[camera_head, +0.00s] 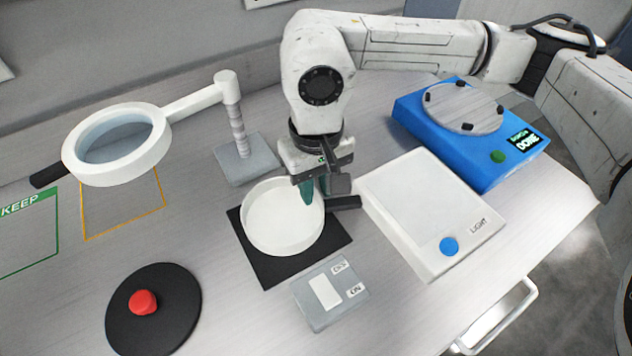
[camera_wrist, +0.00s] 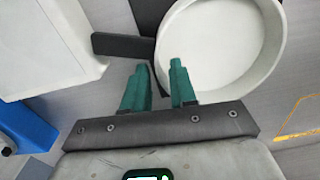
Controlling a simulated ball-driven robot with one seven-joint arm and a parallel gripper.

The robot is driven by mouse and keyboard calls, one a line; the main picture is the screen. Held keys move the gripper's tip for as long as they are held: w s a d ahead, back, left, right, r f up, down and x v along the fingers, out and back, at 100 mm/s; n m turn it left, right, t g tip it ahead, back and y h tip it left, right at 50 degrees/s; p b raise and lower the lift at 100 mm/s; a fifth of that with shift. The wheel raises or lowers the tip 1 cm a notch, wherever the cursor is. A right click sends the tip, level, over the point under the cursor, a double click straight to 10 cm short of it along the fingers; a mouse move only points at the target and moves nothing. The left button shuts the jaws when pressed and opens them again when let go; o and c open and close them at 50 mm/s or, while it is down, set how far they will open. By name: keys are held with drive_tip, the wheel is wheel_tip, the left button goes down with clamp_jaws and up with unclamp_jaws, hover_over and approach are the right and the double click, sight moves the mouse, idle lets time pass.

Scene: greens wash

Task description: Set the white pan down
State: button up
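The white pan (camera_head: 283,222) is round, shallow and empty, with a dark handle (camera_head: 343,203) pointing right. It is level over the left part of a black square mat (camera_head: 325,246); touching contact underneath is hidden. My gripper (camera_head: 316,190) points down at the pan's handle side. In the wrist view, the teal fingers (camera_wrist: 161,64) are apart with a clear gap, near the pan's rim (camera_wrist: 158,75) where the handle (camera_wrist: 118,46) joins. I see nothing clamped between them.
A grey switch box (camera_head: 330,292) stands in front of the mat, and a white light panel (camera_head: 420,205) to the right. A blue device (camera_head: 465,150) is behind it. A ring magnifier (camera_head: 150,150) stands at back left. A black disc with a red knob (camera_head: 143,302) lies front left.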

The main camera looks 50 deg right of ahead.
sight(316, 200)
wheel_tip(316, 200, up, 12)
drive_tip(key=shift+b, duration=0.35)
